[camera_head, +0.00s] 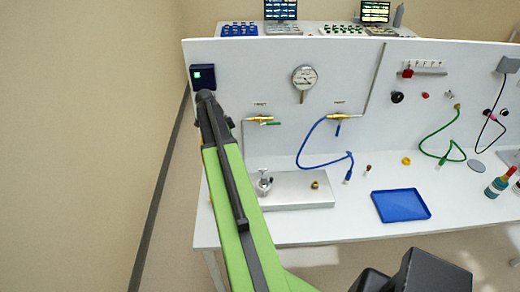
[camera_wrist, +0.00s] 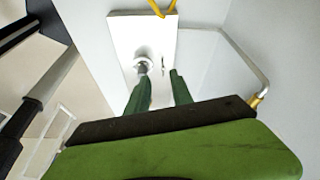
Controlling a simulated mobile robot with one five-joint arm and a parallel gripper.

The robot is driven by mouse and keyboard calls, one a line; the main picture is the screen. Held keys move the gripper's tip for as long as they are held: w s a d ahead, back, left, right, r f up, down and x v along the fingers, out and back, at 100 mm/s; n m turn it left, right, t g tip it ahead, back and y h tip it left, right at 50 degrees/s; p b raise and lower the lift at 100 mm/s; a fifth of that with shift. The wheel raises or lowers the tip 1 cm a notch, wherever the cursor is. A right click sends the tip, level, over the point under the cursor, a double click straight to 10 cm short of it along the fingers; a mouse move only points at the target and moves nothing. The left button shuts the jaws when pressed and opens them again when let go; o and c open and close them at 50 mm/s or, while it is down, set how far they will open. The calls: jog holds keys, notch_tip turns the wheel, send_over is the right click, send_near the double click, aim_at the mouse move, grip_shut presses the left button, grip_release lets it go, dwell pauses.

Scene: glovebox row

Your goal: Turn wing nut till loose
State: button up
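A silver fitting (camera_head: 264,183), which looks like the wing nut on its stud, stands at the left end of a grey metal plate (camera_head: 290,202) on the bench. In the wrist view a round silver fitting on a stud (camera_wrist: 143,66) stands on a pale plate (camera_wrist: 128,30); its wings are not clear. My gripper (camera_wrist: 161,76) is open, with two dark green fingers apart. The fitting is at the tip of the left finger, outside the gap; contact cannot be told. In the head view my green arm hides the gripper.
A brass piece (camera_head: 315,184) sits at the plate's right. A blue tray (camera_head: 400,205) lies further right. Blue hose (camera_head: 313,150) and brass valves (camera_head: 338,116) are at the back panel. A grey pipe (camera_wrist: 240,52) runs right of my fingers in the wrist view.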

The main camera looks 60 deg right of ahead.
jog(key=s+d+m, duration=0.2)
jog(key=s+d, duration=0.1)
jog(key=d, duration=0.1)
jog(key=b, duration=1.7)
send_near(263, 170)
jog(key=shift+m+g, duration=0.3)
jog(key=x, duration=0.8)
jog(key=shift+w+f, duration=0.15)
jog(key=shift+w, duration=0.2)
jog(key=shift+d+p, duration=0.1)
jog(key=shift+p, duration=0.2)
